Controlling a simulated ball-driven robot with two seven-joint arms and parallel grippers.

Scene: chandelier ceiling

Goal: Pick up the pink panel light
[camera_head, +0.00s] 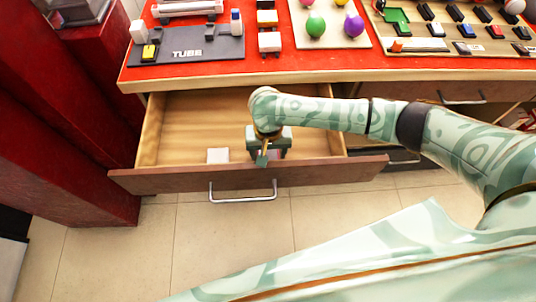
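No clearly pink panel light can be made out. A small pale, whitish block (218,156) lies inside the open drawer (185,125), near its front panel; I cannot tell whether it is the light. My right gripper (267,157) points down into the drawer, right of the pale block and apart from it. A small greenish and pinkish shape shows at its fingertips, too small to identify. The hand hides the fingers' inner sides, so I cannot tell whether they are open or shut. My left gripper is out of view.
The drawer's brown front has a metal handle (243,197). Above it, the red-topped table (270,70) carries a grey "TUBE" board (188,50), a board with colored eggs (330,24) and a board of small blocks (452,52). Red furniture (70,130) stands left. Tiled floor lies in front.

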